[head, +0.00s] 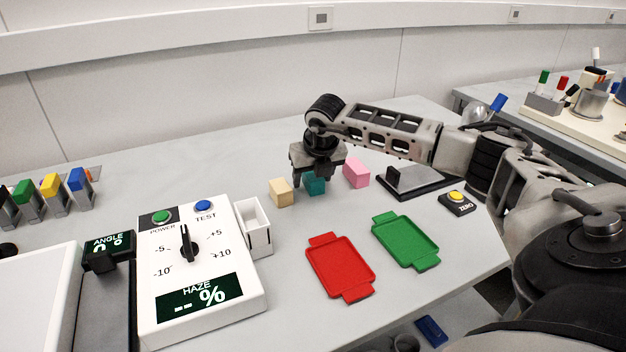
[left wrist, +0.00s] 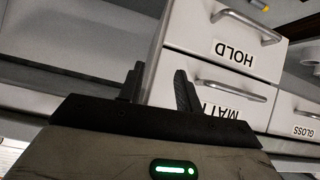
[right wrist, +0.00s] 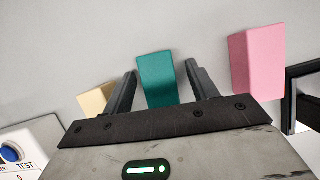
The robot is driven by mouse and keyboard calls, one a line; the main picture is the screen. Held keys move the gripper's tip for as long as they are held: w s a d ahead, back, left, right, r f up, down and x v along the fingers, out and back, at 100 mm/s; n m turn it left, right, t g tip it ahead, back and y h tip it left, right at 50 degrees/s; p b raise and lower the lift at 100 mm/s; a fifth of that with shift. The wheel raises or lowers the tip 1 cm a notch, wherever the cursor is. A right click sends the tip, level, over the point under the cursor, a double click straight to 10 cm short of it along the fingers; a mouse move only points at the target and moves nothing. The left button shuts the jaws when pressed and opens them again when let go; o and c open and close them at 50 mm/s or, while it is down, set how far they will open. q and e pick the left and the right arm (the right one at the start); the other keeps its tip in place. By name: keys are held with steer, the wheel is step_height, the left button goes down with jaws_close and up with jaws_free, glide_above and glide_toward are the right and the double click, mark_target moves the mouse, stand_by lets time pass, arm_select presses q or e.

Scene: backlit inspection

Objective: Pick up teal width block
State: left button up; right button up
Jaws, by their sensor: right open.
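The teal width block (head: 315,187) stands on the grey table between a beige block (head: 280,192) and a pink block (head: 356,173). My right gripper (head: 316,182) is directly above it and partly hides it in the head view. In the right wrist view, the teal block (right wrist: 157,80) is between the two open fingers (right wrist: 160,85), with the beige block (right wrist: 97,98) to the left and the pink block (right wrist: 258,62) to the right. My left gripper (left wrist: 158,88) is open and empty in the left wrist view, in front of labelled drawers.
A red tray (head: 340,267) and a green tray (head: 405,240) lie in front of the blocks. A white haze meter (head: 200,270) is to the left, and a dark stand (head: 415,182) and ZERO button box (head: 457,203) to the right.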

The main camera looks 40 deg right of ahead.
steer(key=c, duration=1.1)
steer(key=shift+r, duration=0.2)
